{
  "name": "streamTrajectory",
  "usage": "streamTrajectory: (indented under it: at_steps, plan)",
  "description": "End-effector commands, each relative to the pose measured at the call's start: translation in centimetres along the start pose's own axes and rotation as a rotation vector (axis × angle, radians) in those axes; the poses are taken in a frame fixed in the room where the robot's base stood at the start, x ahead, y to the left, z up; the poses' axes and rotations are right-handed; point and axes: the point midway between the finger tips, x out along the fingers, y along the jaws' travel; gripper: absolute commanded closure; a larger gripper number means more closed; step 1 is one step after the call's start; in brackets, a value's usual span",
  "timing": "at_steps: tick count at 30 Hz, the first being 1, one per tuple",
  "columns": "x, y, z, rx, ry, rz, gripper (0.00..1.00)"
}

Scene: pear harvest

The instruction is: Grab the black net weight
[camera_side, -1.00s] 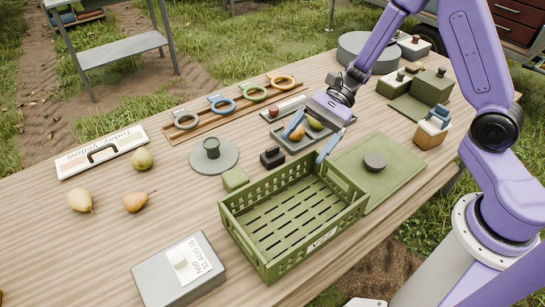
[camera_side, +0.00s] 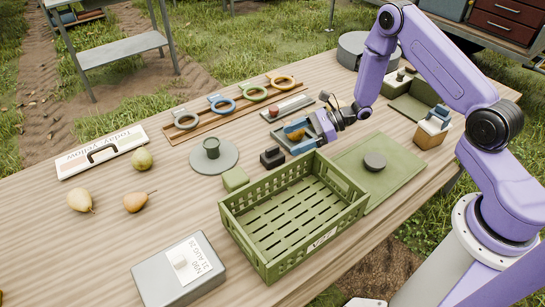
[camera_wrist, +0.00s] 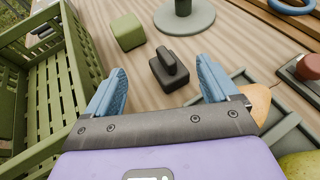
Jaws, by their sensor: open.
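The black net weight (camera_side: 272,157) is a small dark block with a raised grip bar on top. It stands upright on the wooden table, just behind the green crate. In the wrist view, the black net weight (camera_wrist: 166,72) lies ahead of my gripper, between the lines of its two blue fingers. My gripper (camera_side: 291,139) is open and empty, tilted toward the weight from its right side in the side view. The fingers appear close to the weight but not touching it; their exact height above the table is hard to tell.
The slotted green crate (camera_side: 232,224) stands in front of the weight, with a small green cube (camera_side: 235,179) to its left. A grey tray (camera_wrist: 283,128) with pears lies beside my gripper. A round grey-green stand (camera_side: 211,160) is farther left. Bare table lies around the weight.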

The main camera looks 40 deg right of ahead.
Motion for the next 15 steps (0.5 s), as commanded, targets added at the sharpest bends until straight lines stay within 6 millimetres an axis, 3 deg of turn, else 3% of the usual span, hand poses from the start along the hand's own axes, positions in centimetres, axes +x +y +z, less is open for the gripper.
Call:
streamTrajectory:
  at_steps: [3,15]
  plan:
    - [0.8,0.1,-1.4,-0.001,0.000,0.003,0.13]
    - [4.4,0.1,-1.2,-0.003,0.001,0.003,0.13]
